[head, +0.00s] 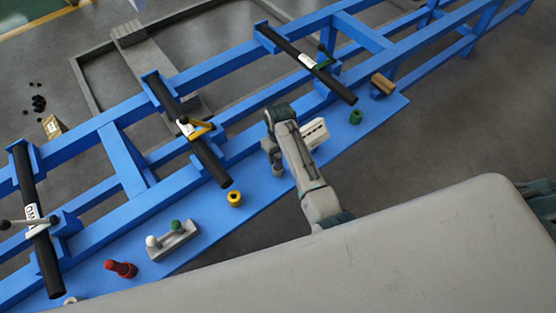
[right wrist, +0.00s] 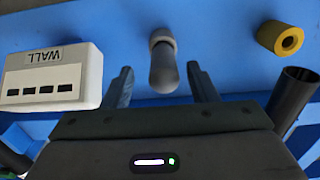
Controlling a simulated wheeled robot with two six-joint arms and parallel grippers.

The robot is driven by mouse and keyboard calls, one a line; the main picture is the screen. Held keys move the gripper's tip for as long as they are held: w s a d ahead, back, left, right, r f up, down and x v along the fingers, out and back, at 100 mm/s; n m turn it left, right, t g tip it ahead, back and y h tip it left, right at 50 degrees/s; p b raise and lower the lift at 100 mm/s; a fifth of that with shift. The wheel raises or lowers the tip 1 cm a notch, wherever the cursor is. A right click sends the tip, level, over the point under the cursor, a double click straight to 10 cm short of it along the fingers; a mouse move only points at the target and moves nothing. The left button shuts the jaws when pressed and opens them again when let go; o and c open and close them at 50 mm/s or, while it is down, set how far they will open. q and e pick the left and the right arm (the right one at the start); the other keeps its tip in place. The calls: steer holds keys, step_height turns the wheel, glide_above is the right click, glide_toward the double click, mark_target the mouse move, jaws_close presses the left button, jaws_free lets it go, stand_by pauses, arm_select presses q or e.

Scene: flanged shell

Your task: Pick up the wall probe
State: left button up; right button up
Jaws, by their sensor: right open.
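The wall probe (right wrist: 162,62), a grey rounded cylinder, stands on the blue bench shelf in the right wrist view. My right gripper (right wrist: 158,82) is open, with one finger on each side of the probe's near end and visible gaps to both. In the head view my right gripper (head: 273,158) points down over the shelf and largely hides the probe. A white box labelled WALL (right wrist: 50,78) stands to the left of the probe in the wrist view; it also shows in the head view (head: 314,134). My left gripper is not in view.
A yellow ring (head: 235,198), a green ring (head: 356,117), a grey block with two knobs (head: 174,240) and a red piece (head: 121,269) are on the blue shelf (head: 270,190). Black tubes (head: 205,155) cross the blue frame. A pale grey surface (head: 400,255) fills the front.

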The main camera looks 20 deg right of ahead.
steer(key=shift+a+f+p, duration=0.2)
steer(key=shift+f+p, duration=0.1)
steer(key=shift+f, duration=2)
steer(key=c, duration=1)
steer(key=shift+r, duration=0.15)
steer(key=shift+c, duration=0.2)
step_height(320, 180, up, 9)
steer(key=shift+r+b, duration=0.1)
steer(key=shift+b, duration=0.35)
steer(key=shift+r, duration=0.3)
